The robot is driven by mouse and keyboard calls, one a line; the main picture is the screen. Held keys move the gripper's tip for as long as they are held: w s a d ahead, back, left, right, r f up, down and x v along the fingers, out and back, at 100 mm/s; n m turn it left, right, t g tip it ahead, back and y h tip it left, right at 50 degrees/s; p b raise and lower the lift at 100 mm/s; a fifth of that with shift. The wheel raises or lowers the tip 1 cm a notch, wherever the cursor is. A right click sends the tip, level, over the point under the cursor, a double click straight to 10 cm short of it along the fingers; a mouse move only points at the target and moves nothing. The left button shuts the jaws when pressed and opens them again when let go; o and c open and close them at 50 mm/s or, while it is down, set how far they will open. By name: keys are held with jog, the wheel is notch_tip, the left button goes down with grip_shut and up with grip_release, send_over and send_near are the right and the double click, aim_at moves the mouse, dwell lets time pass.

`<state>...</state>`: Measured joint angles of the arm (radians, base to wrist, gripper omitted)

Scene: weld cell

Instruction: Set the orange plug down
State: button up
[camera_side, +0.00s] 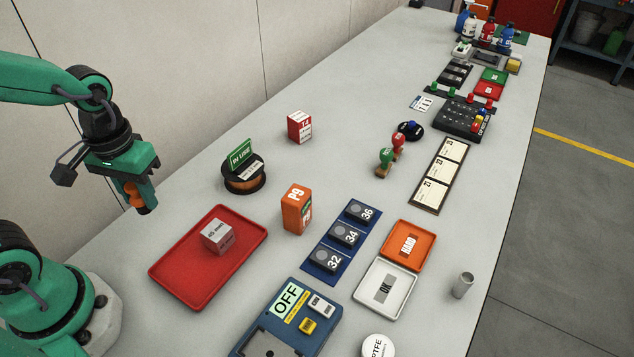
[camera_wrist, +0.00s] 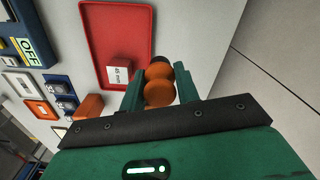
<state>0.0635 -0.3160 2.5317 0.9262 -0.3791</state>
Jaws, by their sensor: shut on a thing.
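The orange plug (camera_wrist: 159,92) is a rounded, stacked orange piece with a dark end, held between the fingers of my gripper (camera_wrist: 161,90) in the wrist view. In the side view the plug (camera_side: 133,194) shows below my gripper (camera_side: 138,196), high at the left. My gripper is shut on it. The plug is in the air, apart from the table (camera_side: 330,100). The red tray (camera_side: 180,284) lies to the right of and below it in the side view, with a grey 45 mm block (camera_side: 216,236) in it.
An orange P9 box (camera_side: 296,210) and a black spool with an IN USE sign (camera_side: 243,178) stand near the tray. A blue OFF panel (camera_side: 288,318), a blue rack of numbered blocks (camera_side: 342,240), and orange (camera_side: 408,245) and white (camera_side: 385,288) trays lie right. Bare table surrounds the red block (camera_side: 300,127).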

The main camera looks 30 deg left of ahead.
jog(key=w+a+f, duration=0.2)
jog(key=a+f, duration=0.3)
jog(key=a, duration=0.4)
jog(key=shift+a+f, duration=0.15)
jog(key=shift+f, duration=0.2)
jog(key=shift+f, duration=0.1)
jog(key=shift+f, duration=1.9)
jog(key=o, duration=0.9)
jog(key=shift+o, duration=0.2)
jog(key=shift+r, duration=0.1)
notch_tip(320, 180, up, 12)
